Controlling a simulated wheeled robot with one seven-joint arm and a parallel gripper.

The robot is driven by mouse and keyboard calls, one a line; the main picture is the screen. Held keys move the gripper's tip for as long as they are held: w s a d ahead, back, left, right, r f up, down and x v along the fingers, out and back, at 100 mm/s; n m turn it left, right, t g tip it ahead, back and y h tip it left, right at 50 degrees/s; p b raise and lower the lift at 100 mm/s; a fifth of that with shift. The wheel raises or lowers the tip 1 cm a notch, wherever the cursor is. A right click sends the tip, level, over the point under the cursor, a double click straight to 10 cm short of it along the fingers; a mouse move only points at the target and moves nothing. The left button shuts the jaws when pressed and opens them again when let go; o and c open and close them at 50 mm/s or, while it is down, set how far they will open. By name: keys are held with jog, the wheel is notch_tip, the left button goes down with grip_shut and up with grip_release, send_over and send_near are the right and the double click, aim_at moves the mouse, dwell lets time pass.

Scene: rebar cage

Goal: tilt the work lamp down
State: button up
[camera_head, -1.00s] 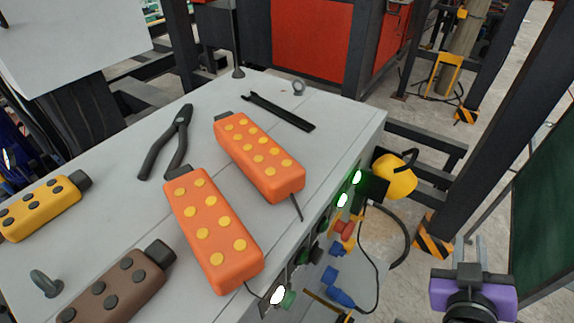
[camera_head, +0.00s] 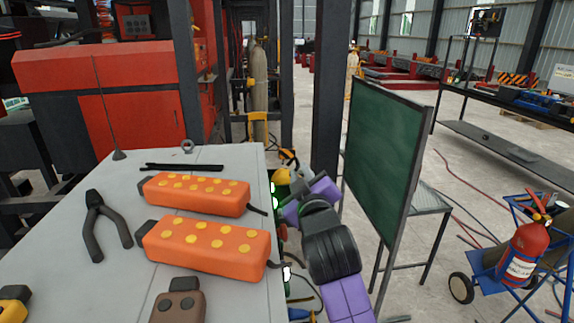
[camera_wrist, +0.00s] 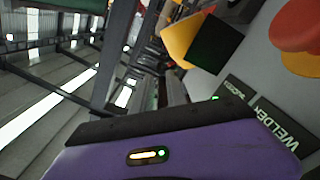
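A yellow housing with a black part, which I take to be the work lamp (camera_head: 286,173), is at the cabinet's right side near its far corner. It is small and partly covered in the head view, so its tilt is unclear. In the wrist view the yellow housing (camera_wrist: 181,38) shows at the top, right of centre, with a dark block against it. My gripper (camera_head: 308,200), with a purple body, is beside the cabinet's right side, just in front of the housing. Its fingers cannot be made out in either view, and no contact shows.
The cabinet top (camera_head: 60,245) holds two orange pendants (camera_head: 195,193), pliers (camera_head: 100,225) and a black bar. A red button (camera_wrist: 298,25) and "WELDER" labels (camera_wrist: 283,130) are on the cabinet's side. A green board (camera_head: 383,145) stands to the right, near my arm.

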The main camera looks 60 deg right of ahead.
aim_at(297, 160)
jog(key=p+x, duration=0.1)
jog(key=x, duration=0.5)
jog(key=shift+d, duration=0.25)
grip_shut()
